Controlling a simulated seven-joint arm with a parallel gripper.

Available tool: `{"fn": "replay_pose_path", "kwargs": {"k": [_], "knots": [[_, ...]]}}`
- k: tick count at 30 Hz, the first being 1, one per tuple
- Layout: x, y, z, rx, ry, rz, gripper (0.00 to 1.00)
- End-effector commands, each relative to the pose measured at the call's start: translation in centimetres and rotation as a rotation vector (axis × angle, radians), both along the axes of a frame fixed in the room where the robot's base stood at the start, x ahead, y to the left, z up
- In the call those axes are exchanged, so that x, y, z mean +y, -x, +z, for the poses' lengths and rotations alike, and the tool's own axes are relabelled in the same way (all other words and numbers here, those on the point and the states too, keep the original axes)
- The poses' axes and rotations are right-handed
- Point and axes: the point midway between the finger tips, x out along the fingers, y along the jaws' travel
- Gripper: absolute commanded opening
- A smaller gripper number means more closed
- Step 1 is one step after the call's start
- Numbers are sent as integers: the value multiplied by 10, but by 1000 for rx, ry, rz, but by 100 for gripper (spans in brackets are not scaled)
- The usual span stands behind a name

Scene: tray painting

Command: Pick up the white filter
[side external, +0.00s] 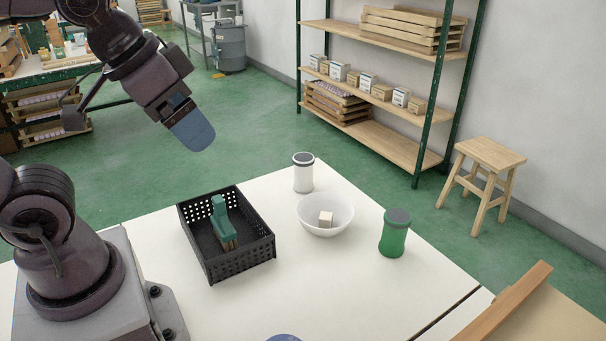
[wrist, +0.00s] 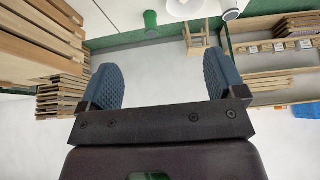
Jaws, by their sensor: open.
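The white filter (side external: 303,176) is a white cylinder with a dark top, upright near the far edge of the white table. In the wrist view, the white filter (wrist: 231,5) is partly cut off at the top edge. My gripper (side external: 193,132) is raised in the air, to the left of the filter and well apart from it. In the wrist view, my gripper (wrist: 160,84) has its two blue pads wide apart with nothing between them.
A white bowl (side external: 341,226) with a small pale block (side external: 326,219) stands beside the filter. A green canister (side external: 394,236) is to its right. A black basket (side external: 215,271) holding a green-handled brush (side external: 223,218) is on the left. The table's front middle is mostly clear.

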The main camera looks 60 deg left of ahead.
Motion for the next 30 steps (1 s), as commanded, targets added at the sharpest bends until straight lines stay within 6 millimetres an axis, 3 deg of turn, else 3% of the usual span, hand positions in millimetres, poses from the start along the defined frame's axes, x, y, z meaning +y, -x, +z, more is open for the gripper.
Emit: {"fn": "replay_pose_path", "kwargs": {"k": [8, 14, 23, 30], "knots": [[-1, 0, -1, 3, 0, -4, 90], [-5, -11, -26, 145, 1, -26, 90], [14, -72, -78, 444, -199, -158, 90], [42, -129, -134, 666, -472, -385, 90]]}}
